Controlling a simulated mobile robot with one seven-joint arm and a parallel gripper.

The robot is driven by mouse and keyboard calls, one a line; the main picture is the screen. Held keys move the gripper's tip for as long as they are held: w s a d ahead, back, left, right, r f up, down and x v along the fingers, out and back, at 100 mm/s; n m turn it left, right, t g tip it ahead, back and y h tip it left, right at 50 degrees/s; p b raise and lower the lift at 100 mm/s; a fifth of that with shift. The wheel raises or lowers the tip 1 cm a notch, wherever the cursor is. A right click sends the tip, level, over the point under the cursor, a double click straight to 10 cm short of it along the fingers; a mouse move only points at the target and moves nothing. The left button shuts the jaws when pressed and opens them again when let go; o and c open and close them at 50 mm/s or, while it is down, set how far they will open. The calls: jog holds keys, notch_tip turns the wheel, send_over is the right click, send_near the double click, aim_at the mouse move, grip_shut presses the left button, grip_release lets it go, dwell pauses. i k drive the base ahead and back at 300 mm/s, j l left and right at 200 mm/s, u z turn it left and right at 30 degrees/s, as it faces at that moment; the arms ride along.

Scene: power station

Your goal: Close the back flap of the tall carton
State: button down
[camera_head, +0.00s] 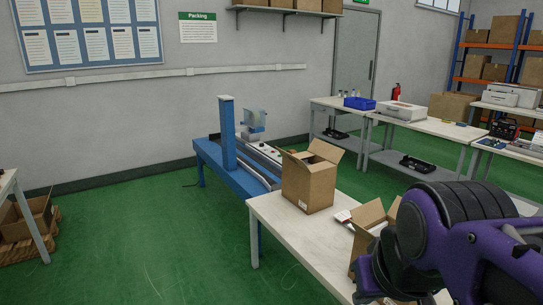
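A brown carton (308,190), the taller-looking of two, stands upright on the near white table. Its top is at least partly open. One flap (325,151) stands raised at the far right side of the top. Another flap (292,157) sticks up and outward at the left. I cannot tell how the other flaps lie. A second open carton (370,217) stands nearer, to the right, partly hidden by my purple and black arm. My gripper's fingers do not show; the arm reaches in at the lower right and its end runs to the bottom edge.
The white table (272,212) is clear left of the cartons. A small white item (343,216) lies between them. A blue machine (228,150) stands behind. Benches with a blue crate (359,103) line the back right. Green floor is open at left.

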aim_at(294, 160)
jog(key=i+j+z, duration=0.15)
jog(key=i+j, duration=0.15)
jog(key=i+j+z, duration=0.15)
jog(key=i+j, duration=0.15)
jog(key=i+j+z, duration=0.15)
jog(key=j, duration=0.35)
jog(key=i+j+z, duration=0.1)
jog(key=i+j, duration=0.25)
